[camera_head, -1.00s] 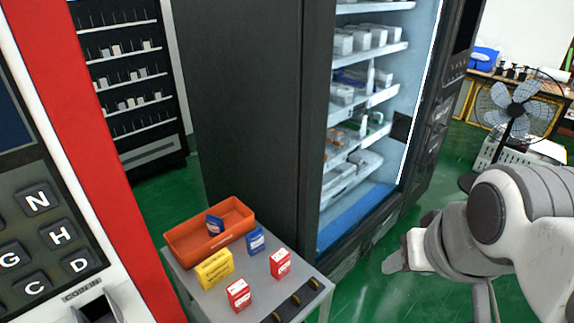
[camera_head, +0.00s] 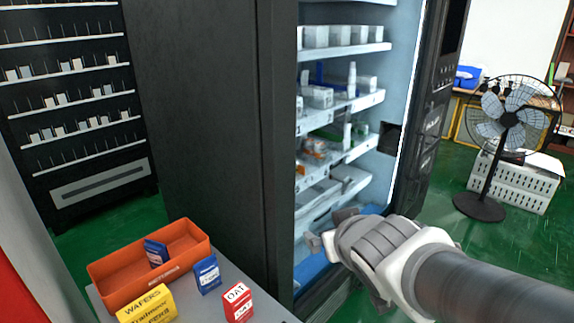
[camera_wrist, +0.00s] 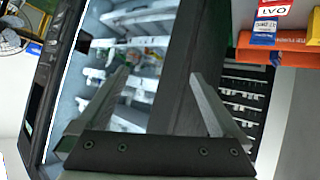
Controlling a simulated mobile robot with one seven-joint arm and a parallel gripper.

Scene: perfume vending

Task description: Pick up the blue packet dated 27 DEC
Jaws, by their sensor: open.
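Two blue packets show in the head view. One blue packet (camera_head: 207,275) stands on the grey table (camera_head: 232,276), between the orange tray and a red packet. The other blue packet (camera_head: 156,252) leans inside the orange tray (camera_head: 207,243). I cannot read a date on either one. In the wrist view, a blue packet (camera_wrist: 264,31) shows at the top right beside a red one. My gripper (camera_head: 329,228) is open and empty, in front of the lit vending machine, right of the table and apart from the packets.
A yellow wafers packet (camera_head: 147,304) and a red OAT packet (camera_head: 238,303) stand on the table near the blue ones. The open vending machine (camera_head: 283,140) with stocked shelves rises behind. A fan (camera_head: 508,120) and white crate (camera_head: 515,180) stand at the right on green floor.

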